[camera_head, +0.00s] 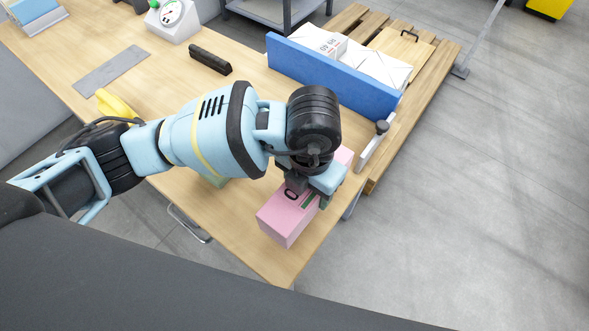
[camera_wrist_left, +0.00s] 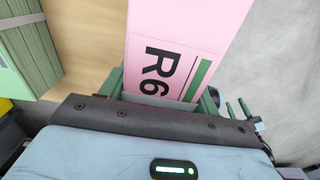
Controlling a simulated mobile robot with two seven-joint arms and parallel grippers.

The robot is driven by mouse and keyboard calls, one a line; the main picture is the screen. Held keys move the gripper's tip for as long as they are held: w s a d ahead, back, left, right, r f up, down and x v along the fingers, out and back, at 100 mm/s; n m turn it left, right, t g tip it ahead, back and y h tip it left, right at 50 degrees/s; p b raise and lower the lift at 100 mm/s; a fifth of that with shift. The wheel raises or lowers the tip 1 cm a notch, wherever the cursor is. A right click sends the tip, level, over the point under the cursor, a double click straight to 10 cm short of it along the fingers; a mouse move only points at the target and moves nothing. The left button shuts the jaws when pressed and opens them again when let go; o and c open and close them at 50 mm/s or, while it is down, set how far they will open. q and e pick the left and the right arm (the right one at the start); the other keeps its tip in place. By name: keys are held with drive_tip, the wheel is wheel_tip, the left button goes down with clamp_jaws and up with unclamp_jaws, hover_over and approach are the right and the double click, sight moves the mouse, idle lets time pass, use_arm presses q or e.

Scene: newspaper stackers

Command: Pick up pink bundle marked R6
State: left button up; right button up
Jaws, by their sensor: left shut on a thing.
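The pink bundle (camera_head: 284,224) is at the near right corner of the wooden table in the head view. In the left wrist view the pink bundle (camera_wrist_left: 185,25) shows its black "R6" marking and a green stripe. My left gripper (camera_head: 312,195) reaches down over it and is shut on it. In the left wrist view the left gripper (camera_wrist_left: 165,97) has a finger at each side of the bundle. I cannot tell whether the bundle touches the table. My right gripper is not in view.
The wooden table (camera_head: 125,62) holds a green bundle (camera_wrist_left: 28,45), partly hidden by my arm in the head view. A blue panel (camera_head: 330,78) stands before white bundles (camera_head: 385,68) on a pallet (camera_head: 424,72). A black block (camera_head: 210,60) and a scale (camera_head: 172,18) are farther back. Open floor lies right.

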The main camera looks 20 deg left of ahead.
use_arm(q)
drive_tip(key=s+d+r, duration=0.1)
drive_tip(key=s+d, duration=0.5)
drive_tip(key=d, duration=0.1)
drive_tip(key=shift+s+d, duration=0.3)
drive_tip(key=shift+d, duration=0.1)
drive_tip(key=shift+r, duration=0.1)
